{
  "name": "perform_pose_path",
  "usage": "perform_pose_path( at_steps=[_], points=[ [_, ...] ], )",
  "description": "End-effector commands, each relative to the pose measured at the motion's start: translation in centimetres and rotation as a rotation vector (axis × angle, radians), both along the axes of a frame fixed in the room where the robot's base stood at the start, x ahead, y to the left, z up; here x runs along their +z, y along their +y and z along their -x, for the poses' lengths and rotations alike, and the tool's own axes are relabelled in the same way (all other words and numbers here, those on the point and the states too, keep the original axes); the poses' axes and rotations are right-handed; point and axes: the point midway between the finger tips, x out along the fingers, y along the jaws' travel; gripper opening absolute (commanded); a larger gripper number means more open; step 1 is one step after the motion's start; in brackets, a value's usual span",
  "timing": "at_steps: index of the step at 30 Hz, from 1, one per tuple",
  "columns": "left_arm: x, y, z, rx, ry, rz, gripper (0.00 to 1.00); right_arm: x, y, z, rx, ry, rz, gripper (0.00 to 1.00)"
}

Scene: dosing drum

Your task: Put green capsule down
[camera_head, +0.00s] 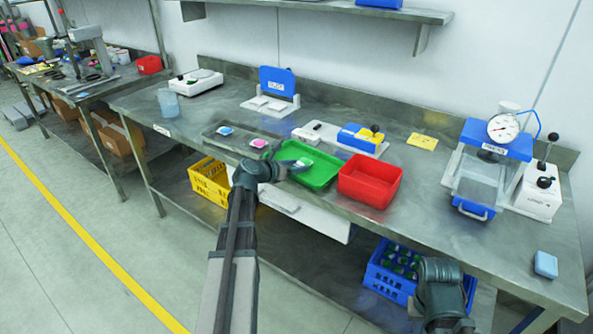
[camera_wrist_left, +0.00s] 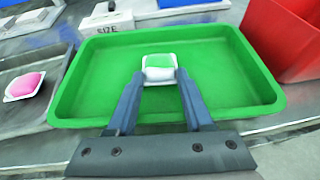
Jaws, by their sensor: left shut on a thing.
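The green capsule (camera_wrist_left: 158,68) is a small white pod with a green top, held between the fingertips of my left gripper (camera_wrist_left: 159,80). It is over the green tray (camera_wrist_left: 250,75); I cannot tell whether it touches the floor of the tray. In the head view the capsule (camera_head: 304,162) shows as a small pale patch above the green tray (camera_head: 322,178), with my left gripper (camera_head: 290,166) reaching in from the left. My right gripper (camera_head: 450,327) is low at the bottom edge, away from the tray, and its fingers cannot be made out.
A red tray (camera_head: 370,182) stands just right of the green tray. A grey tray with a pink pod (camera_head: 259,143) and a blue pod (camera_head: 225,131) is to the left. A white device with a blue block (camera_head: 358,135) stands behind. Bare bench lies right of the red tray.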

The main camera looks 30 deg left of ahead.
Motion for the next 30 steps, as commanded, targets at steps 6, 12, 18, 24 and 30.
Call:
perform_pose_path(
  at_steps=[6, 12, 18, 24, 30],
  points=[
    [0.0, 0.0, 0.0, 0.0, 0.0, 0.0, 0.0, 0.0, 0.0, 0.0, 0.0, 0.0, 0.0, 0.0],
    [-0.1, 0.0, 0.0, 0.0, 0.0, 0.0, 0.73, -0.1, 0.0, 0.0, 0.0, 0.0, 0.0, 0.0],
    [-0.1, 0.0, 0.0, 0.0, 0.0, 0.0, 0.81, -0.1, 0.0, 0.0, 0.0, 0.0, 0.0, 0.0],
    [0.3, 0.0, 0.0, 0.0, 0.0, 0.0, 0.81, 0.3, 0.0, 0.0, 0.0, 0.0, 0.0, 0.0],
    [1.7, 0.4, 3.0, 0.003, 0.0, 0.0, 0.81, 1.7, 0.0, 0.0, 0.0, 0.0, 0.0, 0.0]
  ],
)
